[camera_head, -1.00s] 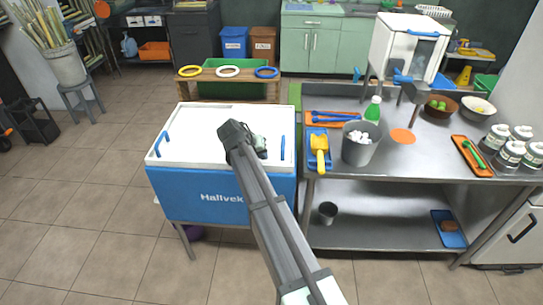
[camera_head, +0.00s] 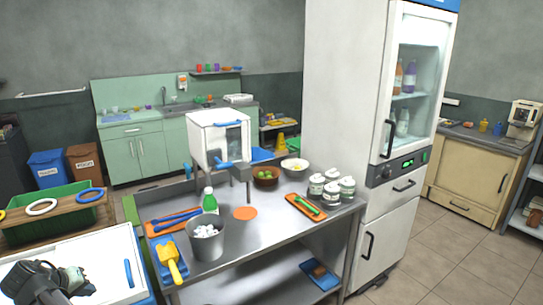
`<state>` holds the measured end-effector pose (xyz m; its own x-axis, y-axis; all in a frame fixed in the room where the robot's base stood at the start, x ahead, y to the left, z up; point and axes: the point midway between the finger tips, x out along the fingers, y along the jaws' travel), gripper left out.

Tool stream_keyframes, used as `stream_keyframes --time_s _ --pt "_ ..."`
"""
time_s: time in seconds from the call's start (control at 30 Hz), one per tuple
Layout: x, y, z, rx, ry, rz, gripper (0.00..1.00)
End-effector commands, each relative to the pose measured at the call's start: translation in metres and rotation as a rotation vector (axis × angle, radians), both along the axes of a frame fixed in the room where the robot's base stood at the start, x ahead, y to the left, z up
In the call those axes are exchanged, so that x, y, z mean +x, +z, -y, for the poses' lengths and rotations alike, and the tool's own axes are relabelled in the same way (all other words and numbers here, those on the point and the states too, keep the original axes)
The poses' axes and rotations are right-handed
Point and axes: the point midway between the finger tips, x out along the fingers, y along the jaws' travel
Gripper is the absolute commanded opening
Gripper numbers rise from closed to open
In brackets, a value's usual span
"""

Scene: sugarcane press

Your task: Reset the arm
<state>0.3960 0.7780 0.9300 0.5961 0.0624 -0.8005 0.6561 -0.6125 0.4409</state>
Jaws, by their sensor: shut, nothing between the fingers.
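My gripper (camera_head: 66,281) is at the lower left, dark grey, above the white lid of the blue cooler (camera_head: 108,262). It is shut and holds nothing. The rest of my arm runs out of the picture at the bottom left. The white press (camera_head: 208,143) with blue handles stands on the steel table (camera_head: 262,232), to the right of and beyond my gripper, well apart from it.
On the table are a grey bucket (camera_head: 206,243) of white pieces, a yellow scoop (camera_head: 170,260), a green-capped bottle (camera_head: 210,201), bowls and several jars (camera_head: 330,186). A tall white fridge (camera_head: 350,120) stands right of the table. Open floor (camera_head: 440,262) lies farther right.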

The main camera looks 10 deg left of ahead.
Motion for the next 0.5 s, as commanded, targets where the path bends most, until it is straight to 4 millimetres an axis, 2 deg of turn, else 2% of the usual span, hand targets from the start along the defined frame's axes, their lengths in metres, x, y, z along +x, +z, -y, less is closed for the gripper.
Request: stream_keyframes --time_s 0.17,0.3,0.5 --pt "-0.014 -0.007 -0.006 -0.016 0.143 -0.052 0.00" --pt "-0.040 -0.020 0.013 0.006 0.251 -0.128 0.00" --pt "-0.066 -0.075 0.044 -0.011 0.320 -0.222 0.00"
